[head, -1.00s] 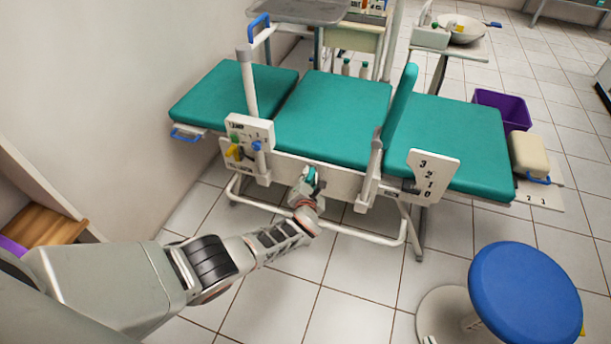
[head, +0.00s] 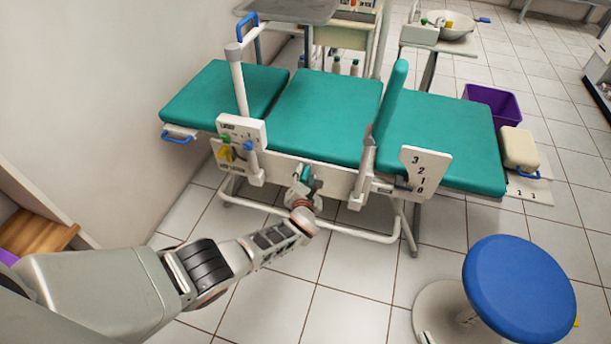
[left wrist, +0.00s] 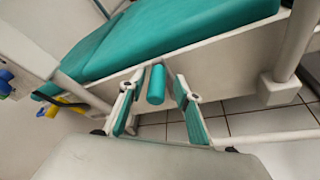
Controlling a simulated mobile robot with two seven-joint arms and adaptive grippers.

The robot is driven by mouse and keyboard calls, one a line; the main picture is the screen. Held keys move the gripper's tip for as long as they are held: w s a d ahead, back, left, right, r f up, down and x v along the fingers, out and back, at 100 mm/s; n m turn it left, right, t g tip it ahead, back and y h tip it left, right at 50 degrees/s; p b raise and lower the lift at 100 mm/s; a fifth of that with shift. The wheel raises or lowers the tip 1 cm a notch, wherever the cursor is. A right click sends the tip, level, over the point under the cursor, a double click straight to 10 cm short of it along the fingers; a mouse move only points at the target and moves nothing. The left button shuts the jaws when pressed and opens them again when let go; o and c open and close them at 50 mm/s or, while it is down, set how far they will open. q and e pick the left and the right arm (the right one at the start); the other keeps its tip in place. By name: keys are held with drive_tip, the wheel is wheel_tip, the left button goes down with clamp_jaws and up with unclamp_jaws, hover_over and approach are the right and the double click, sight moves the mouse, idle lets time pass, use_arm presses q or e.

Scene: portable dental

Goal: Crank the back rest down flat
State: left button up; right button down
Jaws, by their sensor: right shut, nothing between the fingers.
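The dental couch has teal cushions in sections (head: 325,115), with a narrow teal panel (head: 390,100) standing upright between the middle and right sections. A white board numbered 3 to 0 (head: 425,168) is on its near side. My left gripper (head: 304,177) is at the couch's near side, below the middle cushion. In the left wrist view its two fingers (left wrist: 157,98) are spread on either side of a teal cylindrical handle (left wrist: 157,84), with gaps on both sides. The crank arm behind the handle is mostly hidden. My right gripper is not in view.
A blue round stool (head: 520,290) stands at the lower right. A white control panel with coloured knobs (head: 240,140) and a post (head: 238,80) are left of my gripper. A lower white frame bar (head: 345,231) runs under the couch.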

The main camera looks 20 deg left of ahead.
use_arm(q)
drive_tip(key=shift+s, duration=0.1)
drive_tip(key=shift+s+d+r, duration=0.1)
drive_tip(key=shift+s, duration=0.25)
drive_tip(key=v, duration=1.1)
drive_tip(key=shift+s, duration=0.1)
idle(0.4)
